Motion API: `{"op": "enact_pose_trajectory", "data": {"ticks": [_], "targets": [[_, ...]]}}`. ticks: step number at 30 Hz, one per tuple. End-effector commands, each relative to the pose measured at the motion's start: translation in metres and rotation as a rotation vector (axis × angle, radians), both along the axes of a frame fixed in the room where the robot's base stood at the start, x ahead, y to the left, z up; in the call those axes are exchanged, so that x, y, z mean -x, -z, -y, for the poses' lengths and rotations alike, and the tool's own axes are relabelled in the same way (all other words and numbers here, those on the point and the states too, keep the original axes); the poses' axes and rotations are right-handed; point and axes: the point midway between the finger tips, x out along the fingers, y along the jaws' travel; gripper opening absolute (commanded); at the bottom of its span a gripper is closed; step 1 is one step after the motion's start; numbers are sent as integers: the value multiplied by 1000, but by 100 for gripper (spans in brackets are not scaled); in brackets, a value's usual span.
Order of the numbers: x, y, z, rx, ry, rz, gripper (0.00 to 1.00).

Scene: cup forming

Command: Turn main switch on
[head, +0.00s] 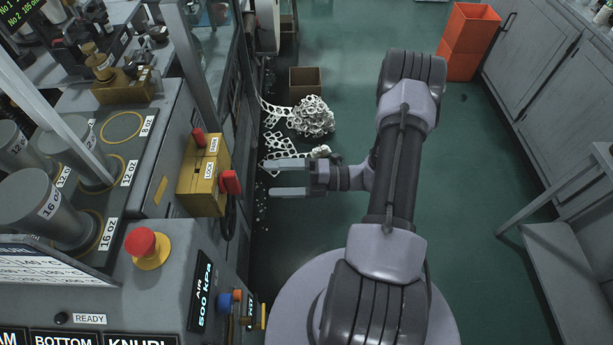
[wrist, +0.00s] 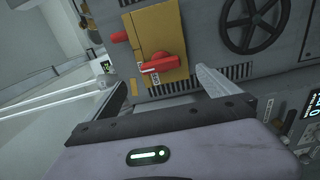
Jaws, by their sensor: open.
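The main switch is a red rotary handle (wrist: 152,66) on a yellow box (wrist: 158,30) on the machine's side. In the head view the red handle (head: 231,182) sticks out from the right face of the yellow lock box (head: 203,178). My gripper (head: 279,178) is open and empty, to the right of the handle and apart from it, with its fingers pointing left toward the machine. In the wrist view my gripper's fingers (wrist: 170,88) point toward the panel, and the handle lies between and beyond them.
A second red knob (head: 199,137) sits on the box. A red emergency button (head: 147,247) is on the machine's top. A black handwheel (wrist: 251,22) is beside the box. White scrap (head: 312,117) lies on the floor near a brown box (head: 305,80).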

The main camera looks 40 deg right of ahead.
Motion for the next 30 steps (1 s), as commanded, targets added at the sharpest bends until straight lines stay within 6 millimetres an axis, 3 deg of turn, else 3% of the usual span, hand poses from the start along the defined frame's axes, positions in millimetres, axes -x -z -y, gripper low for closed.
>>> {"op": "enact_pose_trajectory", "data": {"ticks": [1, 6, 12, 25, 28, 30], "targets": [[9, 0, 14, 1, 7, 2, 100], [34, 0, 48, 1, 3, 2, 100], [46, 0, 64, 0, 0, 0, 100], [46, -1, 63, 11, -9, 5, 100], [41, -13, 47, 153, -124, 83, 100], [39, -31, 21, 359, -303, 219, 100]]}}
